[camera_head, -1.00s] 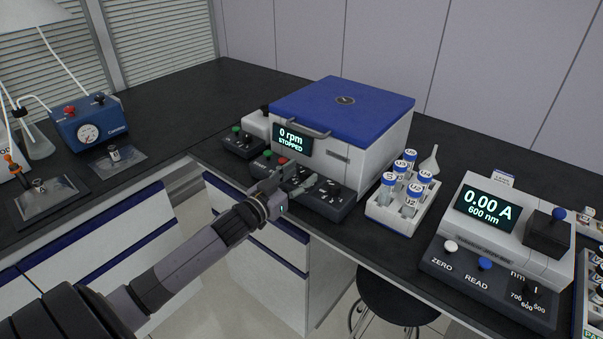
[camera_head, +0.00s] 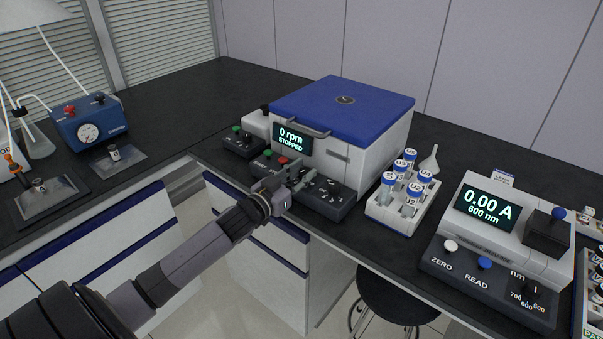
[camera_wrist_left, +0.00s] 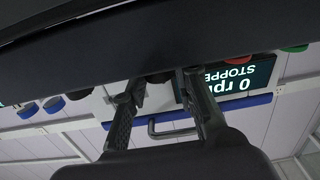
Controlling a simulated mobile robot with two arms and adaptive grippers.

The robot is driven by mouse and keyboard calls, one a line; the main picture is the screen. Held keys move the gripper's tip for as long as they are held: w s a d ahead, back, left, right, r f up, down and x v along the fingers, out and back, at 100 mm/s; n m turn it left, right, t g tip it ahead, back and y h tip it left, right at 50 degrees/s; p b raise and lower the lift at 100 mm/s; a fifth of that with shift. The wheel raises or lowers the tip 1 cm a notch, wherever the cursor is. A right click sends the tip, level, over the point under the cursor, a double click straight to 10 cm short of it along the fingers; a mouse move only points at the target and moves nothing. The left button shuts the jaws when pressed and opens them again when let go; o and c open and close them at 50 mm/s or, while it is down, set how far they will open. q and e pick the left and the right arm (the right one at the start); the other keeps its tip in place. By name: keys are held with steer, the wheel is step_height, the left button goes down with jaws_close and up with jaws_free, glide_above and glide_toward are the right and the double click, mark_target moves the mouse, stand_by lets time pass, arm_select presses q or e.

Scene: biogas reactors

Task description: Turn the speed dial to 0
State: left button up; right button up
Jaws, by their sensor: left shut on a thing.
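The centrifuge (camera_head: 375,135) is a white box with a shut blue lid. Its screen (camera_head: 292,138) reads "0 rpm STOPPED", and shows upside down in the left wrist view (camera_wrist_left: 230,85). A dark control panel (camera_head: 335,203) with white markings juts from its front. My left gripper (camera_head: 293,180) is at this panel, shut on the speed dial, which its fingers mostly hide in the head view. In the left wrist view a small dark knob (camera_wrist_left: 158,77) shows between the fingers. I cannot read the dial's setting. My right gripper is not in view.
Green and red buttons (camera_head: 282,161) sit left of my fingers. A rack of blue-capped tubes (camera_head: 385,213) stands close on the right, then a photometer (camera_head: 510,230) reading 0.00 A. A blue pump box (camera_head: 90,122) is at left. A stool (camera_head: 395,300) stands below the bench.

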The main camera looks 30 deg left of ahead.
arm_select(q)
jaws_close()
steer(key=shift+d+n+y, duration=0.1)
steer(key=shift+n+y, duration=0.2)
steer(key=shift+y, duration=0.1)
steer(key=shift+d+n+y+p, duration=0.1)
steer(key=shift+n+y+p, duration=0.4)
steer(key=shift+y, duration=0.2)
steer(key=shift+n+y, duration=0.6)
steer(key=shift+y, duration=0.3)
steer(key=shift+d+f+n+g+y+b, duration=0.15)
steer(key=shift+n+g+y+b, duration=0.2)
steer(key=shift+n+y, duration=0.6)
steer(key=shift+w+n+g+y+b, duration=0.1)
steer(key=shift+n+g+y+b, duration=0.4)
steer(key=shift+y, duration=0.85)
